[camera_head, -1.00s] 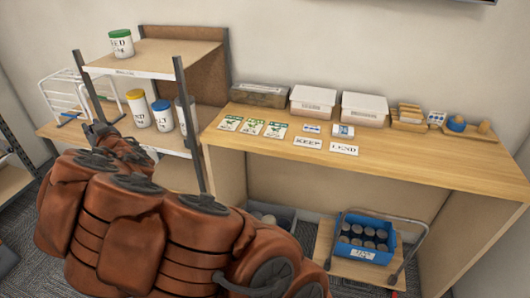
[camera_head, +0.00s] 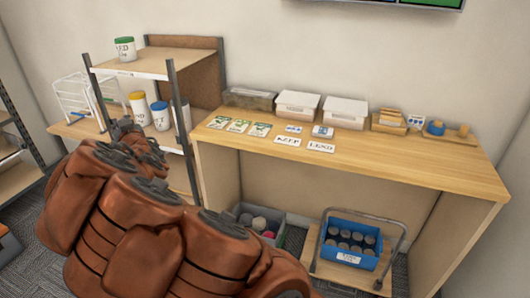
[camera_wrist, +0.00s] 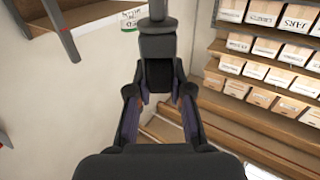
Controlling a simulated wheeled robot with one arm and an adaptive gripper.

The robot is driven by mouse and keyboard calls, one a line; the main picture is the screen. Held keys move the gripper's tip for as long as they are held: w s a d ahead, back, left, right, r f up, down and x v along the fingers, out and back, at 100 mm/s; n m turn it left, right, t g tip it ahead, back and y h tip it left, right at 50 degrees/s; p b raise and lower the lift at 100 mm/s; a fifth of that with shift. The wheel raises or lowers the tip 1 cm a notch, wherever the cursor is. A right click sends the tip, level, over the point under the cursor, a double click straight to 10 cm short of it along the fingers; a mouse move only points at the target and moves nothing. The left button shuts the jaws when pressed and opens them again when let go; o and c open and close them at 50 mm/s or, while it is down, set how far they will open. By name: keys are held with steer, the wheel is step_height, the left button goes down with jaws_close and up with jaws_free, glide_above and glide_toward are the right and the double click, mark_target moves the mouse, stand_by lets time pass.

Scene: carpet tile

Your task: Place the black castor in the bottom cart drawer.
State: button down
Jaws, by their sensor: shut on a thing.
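My gripper (camera_wrist: 158,92) is shut on a dark castor-like thing (camera_wrist: 158,46), held between the two fingers in the wrist view. It has a round upper part and a dark block below; its wheel cannot be made out clearly. In the head view, my arm covers the lower left, and the dark gripper end shows small beside the shelf unit. No cart with drawers can be made out in either view.
A wooden bench (camera_head: 400,168) holds boxes, cards and signs. Beneath it are a grey bin (camera_head: 245,212) and a trolley with a blue crate (camera_head: 352,258) of cans. A shelf unit (camera_head: 150,65) bears tubs. The wrist view shows shelves of labelled boxes (camera_wrist: 265,47).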

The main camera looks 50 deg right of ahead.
steer(key=s+d+m+g+h+b, duration=0.2)
steer(key=s+d+m+h, duration=0.15)
steer(key=s+d, duration=0.4)
steer(key=s+d+m+g+h+b, duration=0.25)
steer(key=s+d+h, duration=0.2)
steer(key=d, duration=0.65)
steer(key=s+d+f+m+g+h+b, duration=0.25)
steer(key=s+d, duration=0.35)
steer(key=s, duration=0.4)
steer(key=s+d+f+m+g+h+b, duration=0.2)
steer(key=s+d+f+m+g, duration=0.15)
steer(key=s+d, duration=0.5)
steer(key=shift+n+g, duration=0.35)
steer(key=shift+n, duration=0.15)
steer(key=shift+w+d+f+p, duration=0.6)
steer(key=shift+d+f+p, duration=0.4)
steer(key=shift+d+p, duration=1.1)
steer(key=shift+w+d+f+p, duration=0.55)
steer(key=shift+d+f+p, duration=0.4)
steer(key=shift+d+p, duration=1.15)
steer(key=shift+w+d+f+p, duration=0.6)
steer(key=shift+d+f+p, duration=0.4)
steer(key=shift+d+p, duration=1.05)
steer(key=shift+d+f+b, duration=0.2)
steer(key=shift+d+b, duration=0.05)
steer(key=shift+b, duration=0.2)
steer(key=c, duration=1.1)
jaws_free()
steer(key=shift+o, duration=0.2)
